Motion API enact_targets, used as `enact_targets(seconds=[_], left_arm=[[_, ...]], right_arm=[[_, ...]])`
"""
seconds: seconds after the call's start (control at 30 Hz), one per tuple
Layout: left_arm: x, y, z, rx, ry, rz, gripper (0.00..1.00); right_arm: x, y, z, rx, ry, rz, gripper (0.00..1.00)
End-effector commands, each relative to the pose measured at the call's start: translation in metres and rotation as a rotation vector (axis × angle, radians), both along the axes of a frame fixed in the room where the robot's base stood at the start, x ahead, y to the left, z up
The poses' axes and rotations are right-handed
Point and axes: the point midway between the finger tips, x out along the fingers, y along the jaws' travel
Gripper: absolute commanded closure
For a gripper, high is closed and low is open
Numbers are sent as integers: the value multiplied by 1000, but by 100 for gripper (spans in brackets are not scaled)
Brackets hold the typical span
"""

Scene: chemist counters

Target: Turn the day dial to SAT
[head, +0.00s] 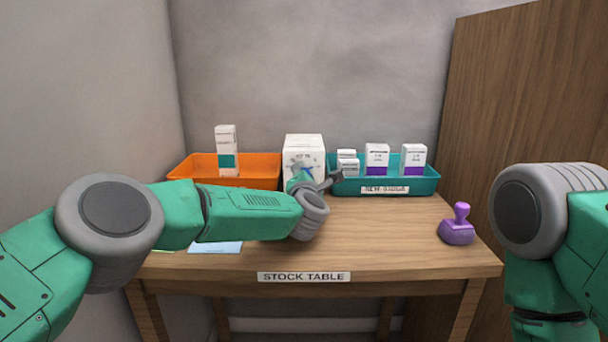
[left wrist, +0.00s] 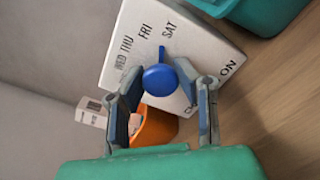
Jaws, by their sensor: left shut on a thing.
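The day dial is a blue round knob (left wrist: 159,80) with a thin pointer, on the face of a white box (left wrist: 120,60) printed with day names. My right gripper is out of view.
An orange bin (head: 188,165) holding a carton (head: 226,140) stands left of the box. A teal bin (head: 425,187) with several cartons stands right. A purple stamp (head: 457,228) sits at the right of the stock table (head: 390,240). The table's front middle is clear.

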Motion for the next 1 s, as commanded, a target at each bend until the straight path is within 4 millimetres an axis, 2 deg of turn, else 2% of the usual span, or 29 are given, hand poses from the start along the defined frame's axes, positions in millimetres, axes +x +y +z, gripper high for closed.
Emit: enact_targets(seconds=[0.33, 0.9, 0.93, 0.97, 1.0], left_arm=[[-1, -4, -2, 152, 3, -9, 100], [-2, -5, -3, 182, 5, -10, 100], [-2, -5, -3, 182, 5, -10, 67], [-2, -5, -3, 182, 5, -10, 56], [-2, -5, -3, 182, 5, -10, 52]], right_arm=[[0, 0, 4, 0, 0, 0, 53], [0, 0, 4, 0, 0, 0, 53], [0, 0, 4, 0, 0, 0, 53], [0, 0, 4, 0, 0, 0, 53], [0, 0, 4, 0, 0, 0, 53]])
